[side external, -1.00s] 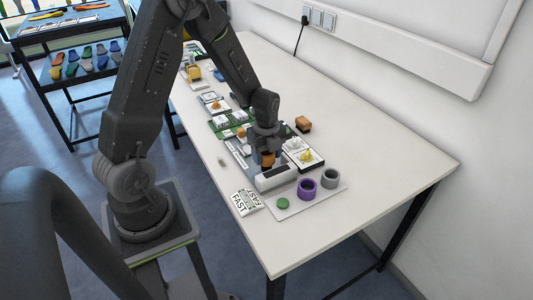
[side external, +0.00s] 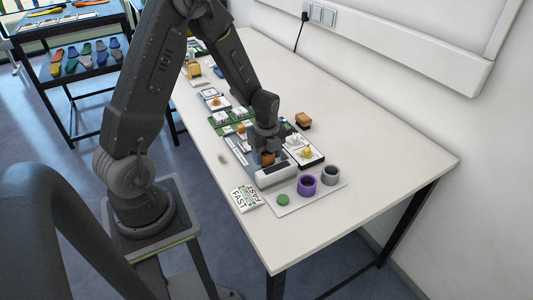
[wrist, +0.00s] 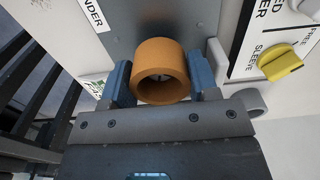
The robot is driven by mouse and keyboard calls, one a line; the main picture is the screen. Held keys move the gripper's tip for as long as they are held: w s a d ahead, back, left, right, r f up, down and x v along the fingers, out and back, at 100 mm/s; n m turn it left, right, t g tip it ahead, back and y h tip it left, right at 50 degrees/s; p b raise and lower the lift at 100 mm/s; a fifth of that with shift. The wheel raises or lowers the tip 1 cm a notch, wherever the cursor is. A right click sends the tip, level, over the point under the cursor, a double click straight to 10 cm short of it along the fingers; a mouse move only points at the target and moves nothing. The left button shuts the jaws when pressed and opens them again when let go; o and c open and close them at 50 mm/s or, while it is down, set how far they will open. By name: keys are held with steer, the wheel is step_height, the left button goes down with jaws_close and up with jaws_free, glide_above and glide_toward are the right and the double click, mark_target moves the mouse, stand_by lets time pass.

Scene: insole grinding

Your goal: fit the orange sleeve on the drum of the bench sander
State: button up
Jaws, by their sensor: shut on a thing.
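The orange sleeve (wrist: 157,58) sits between the two blue fingers of my gripper (wrist: 160,80) in the wrist view. Its open end faces the camera. A small bright spot shows inside, but I cannot tell whether the drum is in the sleeve. In the side external view my gripper (side external: 267,152) points down at the bench sander (side external: 277,176), with the sleeve (side external: 267,159) low over it, partly hidden by the fingers. The drum itself is not clearly visible. A yellow knob (wrist: 281,62) stands on a panel marked SLEEVE and FREE.
The right side of the table (side external: 390,160) is clear.

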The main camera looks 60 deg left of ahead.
steer(key=shift+f, duration=0.9)
stand_by(0.3)
steer(key=o, duration=1)
steer(key=shift+o, duration=0.3)
steer(key=shift+o, duration=0.5)
steer(key=shift+w, duration=0.1)
steer(key=shift+r, duration=0.15)
